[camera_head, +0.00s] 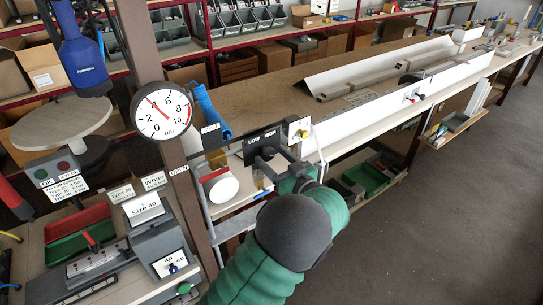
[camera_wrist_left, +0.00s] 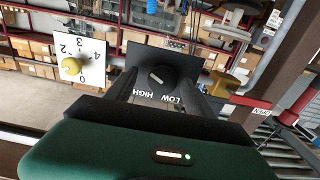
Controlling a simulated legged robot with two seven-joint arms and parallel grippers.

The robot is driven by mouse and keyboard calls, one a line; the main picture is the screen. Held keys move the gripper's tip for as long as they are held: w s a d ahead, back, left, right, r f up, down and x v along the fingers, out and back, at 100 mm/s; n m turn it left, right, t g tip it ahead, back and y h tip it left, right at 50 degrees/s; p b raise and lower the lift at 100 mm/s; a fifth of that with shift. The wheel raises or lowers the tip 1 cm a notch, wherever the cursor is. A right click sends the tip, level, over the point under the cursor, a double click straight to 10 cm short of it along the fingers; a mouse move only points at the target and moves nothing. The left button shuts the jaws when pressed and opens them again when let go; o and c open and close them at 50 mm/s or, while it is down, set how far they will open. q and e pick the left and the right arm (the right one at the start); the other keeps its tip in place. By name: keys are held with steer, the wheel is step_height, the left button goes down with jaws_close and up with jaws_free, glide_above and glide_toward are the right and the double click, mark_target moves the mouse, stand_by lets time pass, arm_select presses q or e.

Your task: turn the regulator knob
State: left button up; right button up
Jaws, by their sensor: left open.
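A black panel (camera_head: 262,141) with LOW and HIGH labels stands at the table's near edge. In the left wrist view, it carries a dark round knob (camera_wrist_left: 160,76) with a light pointer mark. Beside it is a white panel (camera_head: 299,131) with a yellow knob (camera_wrist_left: 72,66) and a numbered scale. No label shows which is the regulator knob. My left gripper (camera_head: 272,165) is open in front of the black panel. In the wrist view its fingers (camera_wrist_left: 161,88) lie either side of the dark knob; contact cannot be told. My right gripper is not in view.
A round pressure gauge (camera_head: 161,110) marked bar hangs on a brown post, its red needle pointing up-left. A white cylinder (camera_head: 221,186) and a blue-handled tool (camera_head: 211,111) are near the panel. Grey switch boxes (camera_head: 157,238) stand at left. Open floor lies at right.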

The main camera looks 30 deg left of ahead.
arm_select(q)
steer(key=shift+s+a, duration=0.15)
steer(key=shift+a, duration=0.35)
steer(key=c, duration=0.4)
steer(key=shift+a+f, duration=0.15)
steer(key=shift+a, duration=0.05)
steer(key=shift+c, duration=1.2)
steer(key=shift+w+d, duration=0.2)
steer(key=c, duration=0.7)
steer(key=shift+f+n+b, duration=0.15)
steer(key=shift+n+b, duration=0.15)
steer(key=shift+n, duration=0.1)
steer(key=o, duration=1.3)
steer(key=shift+d, duration=0.1)
steer(key=shift+o, duration=0.2)
steer(key=shift+s+d+r, duration=0.1)
steer(key=shift+d+r, duration=0.1)
